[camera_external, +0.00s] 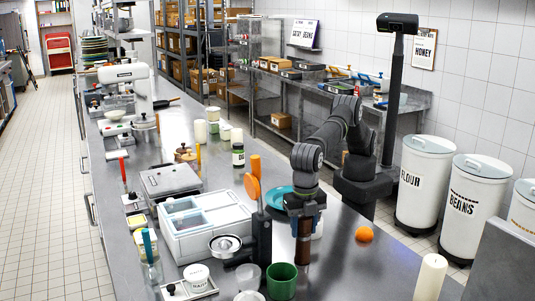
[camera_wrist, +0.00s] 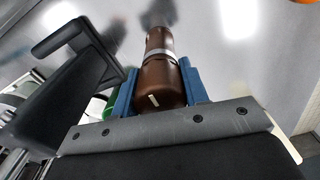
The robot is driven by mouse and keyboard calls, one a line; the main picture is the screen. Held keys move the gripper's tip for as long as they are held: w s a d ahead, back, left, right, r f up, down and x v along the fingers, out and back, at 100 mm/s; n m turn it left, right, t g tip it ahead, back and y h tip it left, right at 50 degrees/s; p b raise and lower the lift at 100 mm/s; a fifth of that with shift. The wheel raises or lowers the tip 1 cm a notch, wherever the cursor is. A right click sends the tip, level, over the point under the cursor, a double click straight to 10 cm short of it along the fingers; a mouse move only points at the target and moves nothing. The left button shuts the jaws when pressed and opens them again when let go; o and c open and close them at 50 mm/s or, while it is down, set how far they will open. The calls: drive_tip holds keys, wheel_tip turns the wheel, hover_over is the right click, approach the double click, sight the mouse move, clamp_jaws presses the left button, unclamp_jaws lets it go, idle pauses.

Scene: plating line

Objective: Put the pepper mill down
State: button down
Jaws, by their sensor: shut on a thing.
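The pepper mill (camera_wrist: 158,85) is dark brown with a light metal band around it. My gripper (camera_wrist: 157,92) is shut on it, with a blue finger on each side in the wrist view. In the external view, the brown mill (camera_external: 302,246) hangs upright below my gripper (camera_external: 304,212) over the steel counter (camera_external: 345,265). I cannot tell whether its lower end touches the counter.
A green cup (camera_external: 282,280) and a black stand (camera_external: 262,235) are close on the left. A teal plate (camera_external: 281,198) lies behind. An orange (camera_external: 364,234) sits to the right and a white candle (camera_external: 430,277) at front right. The counter between them is clear.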

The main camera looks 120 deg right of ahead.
drive_tip(key=c, duration=0.8)
unclamp_jaws()
drive_tip(key=shift+f, duration=0.1)
drive_tip(key=shift+c, duration=0.2)
wheel_tip(320, 180, up, 8)
drive_tip(key=shift+f, duration=0.1)
wheel_tip(320, 180, down, 8)
drive_tip(key=shift+r, duration=0.1)
drive_tip(key=r, duration=0.5)
drive_tip(key=shift+d, duration=0.65)
